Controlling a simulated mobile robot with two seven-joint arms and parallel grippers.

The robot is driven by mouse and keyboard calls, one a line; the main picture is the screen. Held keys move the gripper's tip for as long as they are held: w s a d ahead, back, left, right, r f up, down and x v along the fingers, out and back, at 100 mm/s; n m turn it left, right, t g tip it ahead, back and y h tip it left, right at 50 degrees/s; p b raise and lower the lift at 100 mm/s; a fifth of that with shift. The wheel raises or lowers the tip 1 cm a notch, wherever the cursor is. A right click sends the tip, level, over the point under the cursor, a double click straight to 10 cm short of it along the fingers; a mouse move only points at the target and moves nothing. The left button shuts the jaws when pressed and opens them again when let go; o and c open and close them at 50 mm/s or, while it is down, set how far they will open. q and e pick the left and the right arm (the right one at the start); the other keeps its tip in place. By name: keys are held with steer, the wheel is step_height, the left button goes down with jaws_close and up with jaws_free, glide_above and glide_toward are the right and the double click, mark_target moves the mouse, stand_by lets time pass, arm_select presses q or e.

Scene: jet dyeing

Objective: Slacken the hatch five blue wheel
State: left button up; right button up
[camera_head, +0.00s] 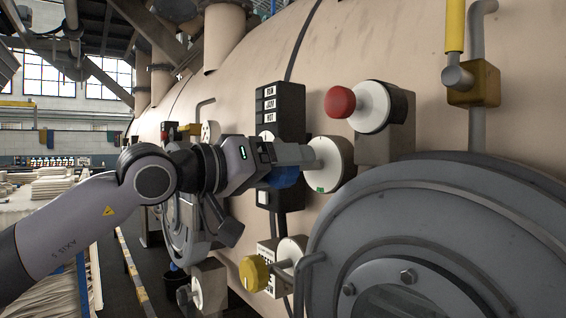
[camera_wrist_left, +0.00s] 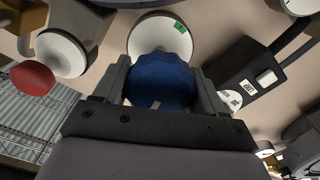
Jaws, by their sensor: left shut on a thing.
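The blue wheel (camera_wrist_left: 160,82) is a faceted knob in front of a round white disc (camera_wrist_left: 160,36) with a green mark on its rim. My left gripper (camera_wrist_left: 163,85) is shut on the blue wheel, with one finger on each side of it. In the head view, my left gripper (camera_head: 300,160) reaches in from the left. A bit of the blue wheel (camera_head: 286,177) shows below the fingers, and the white disc (camera_head: 334,164) stands to their right. The wheel's far side is hidden. My right gripper is not in view.
A red knob (camera_head: 340,102) sits above right of the blue wheel, a yellow knob (camera_head: 253,273) below left. A black label panel (camera_head: 280,105) stands close behind the gripper. A large round grey hatch (camera_head: 440,240) fills the lower right.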

arm_select(q)
steer(key=shift+f+m, duration=0.25)
steer(key=shift+m, duration=0.95)
steer(key=shift+d+f, duration=0.1)
steer(key=o, duration=1)
steer(key=shift+r, duration=0.2)
steer(key=b+v, duration=0.1)
steer(key=v, duration=0.6)
steer(key=shift+s+b, duration=0.1)
steer(key=shift+b, duration=0.25)
